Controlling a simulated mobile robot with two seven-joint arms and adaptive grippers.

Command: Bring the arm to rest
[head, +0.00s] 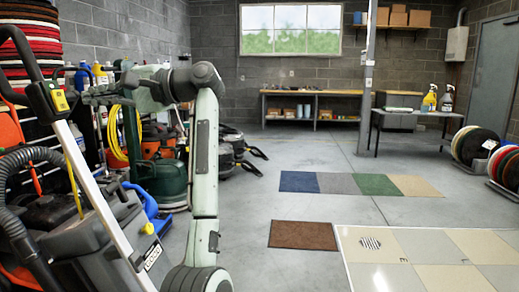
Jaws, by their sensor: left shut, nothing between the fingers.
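My left arm rises from the bottom centre-left in the head view, bends at a dark elbow joint and reaches back to the left. My left gripper (90,93) is at the far end of this arm, small and dark against the bottles and cleaning machines, and is shut with nothing in it. Whether it touches anything behind it cannot be told. My right gripper is not in view.
Floor machines (85,240) crowd the left side, beside a stack of round pads (95,32). Carpet tiles (343,184), a brown mat (303,235) and a tiled panel (420,255) lie on the floor. A table (415,114) stands at the right.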

